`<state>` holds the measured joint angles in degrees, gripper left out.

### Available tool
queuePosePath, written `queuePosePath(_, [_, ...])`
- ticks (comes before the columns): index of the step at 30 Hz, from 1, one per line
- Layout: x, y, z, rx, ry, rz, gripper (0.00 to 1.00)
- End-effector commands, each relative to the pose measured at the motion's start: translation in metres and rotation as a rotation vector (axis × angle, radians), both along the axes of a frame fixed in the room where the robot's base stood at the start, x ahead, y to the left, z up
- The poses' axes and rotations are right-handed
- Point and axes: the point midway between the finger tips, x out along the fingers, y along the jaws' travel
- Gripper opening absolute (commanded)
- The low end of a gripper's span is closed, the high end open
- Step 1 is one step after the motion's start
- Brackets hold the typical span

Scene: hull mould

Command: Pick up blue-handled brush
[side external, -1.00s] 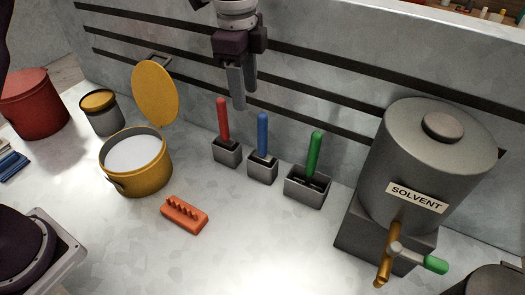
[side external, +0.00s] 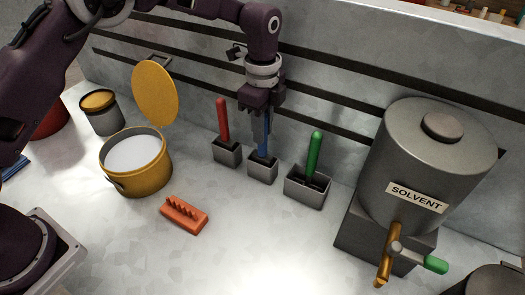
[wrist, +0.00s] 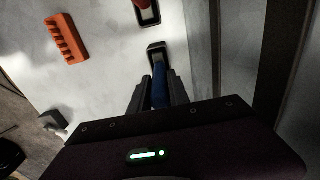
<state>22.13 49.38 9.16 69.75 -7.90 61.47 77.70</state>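The blue-handled brush (side external: 264,146) stands upright in a small grey holder (side external: 263,172), between the red and green ones. My gripper (side external: 261,122) is over it, pointing down, with its fingers around the upper part of the blue handle. In the wrist view the blue handle (wrist: 160,90) lies between the two fingers (wrist: 159,92), with hardly any gap on either side. Whether the fingers press on it cannot be made out. The brush's lower end is hidden in the holder.
A red-handled brush (side external: 222,121) stands close on the left, a green-handled one (side external: 314,156) on the right. The wall (side external: 350,80) is close behind. A yellow pot (side external: 149,177), an orange rack (side external: 184,214) and a solvent tank (side external: 415,165) stand around.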

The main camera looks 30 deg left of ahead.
Motion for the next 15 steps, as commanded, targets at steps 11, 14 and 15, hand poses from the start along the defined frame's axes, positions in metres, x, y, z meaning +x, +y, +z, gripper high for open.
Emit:
queuePosePath(11, [0.0, 0.0, 0.001, 0.0, 0.0, 0.001, 0.0])
queuePosePath(14, [0.001, 0.0, 0.009, -0.002, -0.003, 0.001, 0.0])
queuePosePath(15, [0.001, 0.0, 0.016, -0.002, -0.004, 0.001, 0.0])
